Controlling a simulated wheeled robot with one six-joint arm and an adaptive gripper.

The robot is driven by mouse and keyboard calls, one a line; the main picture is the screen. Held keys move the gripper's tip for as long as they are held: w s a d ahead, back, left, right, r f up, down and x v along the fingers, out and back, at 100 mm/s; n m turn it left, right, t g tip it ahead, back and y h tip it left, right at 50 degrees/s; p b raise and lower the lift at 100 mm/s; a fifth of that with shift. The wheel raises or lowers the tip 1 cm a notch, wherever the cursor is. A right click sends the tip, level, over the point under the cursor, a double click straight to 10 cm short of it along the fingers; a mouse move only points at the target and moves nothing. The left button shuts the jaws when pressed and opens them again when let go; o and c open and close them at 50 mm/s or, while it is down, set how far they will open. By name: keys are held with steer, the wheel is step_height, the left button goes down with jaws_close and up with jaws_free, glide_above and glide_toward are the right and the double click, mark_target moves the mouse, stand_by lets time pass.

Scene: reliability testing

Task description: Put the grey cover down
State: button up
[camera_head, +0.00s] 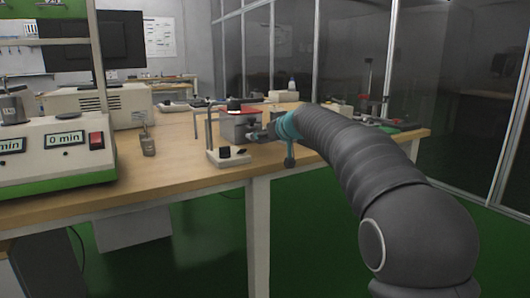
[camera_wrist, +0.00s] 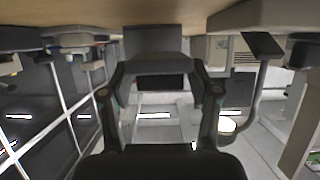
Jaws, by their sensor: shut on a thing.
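My gripper (camera_wrist: 160,70) is shut on a grey piece, which I take to be the grey cover (camera_wrist: 156,43). The wrist view appears upside down; there the cover spans between the two fingertips, with a dark patch near its edge. In the head view my arm reaches over the bench from the right, and my gripper (camera_head: 262,132) is small and partly hidden by its own wrist. A grey box-like shape (camera_head: 238,124) stands just left of it; I cannot tell how much of this is the cover, or whether the cover touches anything below.
The wooden bench (camera_head: 185,178) has a white-based stand (camera_head: 228,158) with an upright rod close to my gripper. A small grey device (camera_head: 147,142) and a white-and-green timer instrument (camera_head: 65,150) stand to the left. More equipment stands behind and right. Bare bench lies front left.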

mark_target(267, 156)
steer(key=shift+f+b, duration=0.7)
steer(key=shift+f, duration=1.3)
steer(key=shift+f, duration=0.15)
steer(key=o, duration=1.2)
steer(key=shift+c, duration=0.2)
steer(key=shift+s+d, duration=0.2)
steer(key=b+v, duration=0.1)
steer(key=v, duration=1.2)
steer(key=shift+s, duration=0.2)
steer(key=shift+a, duration=0.15)
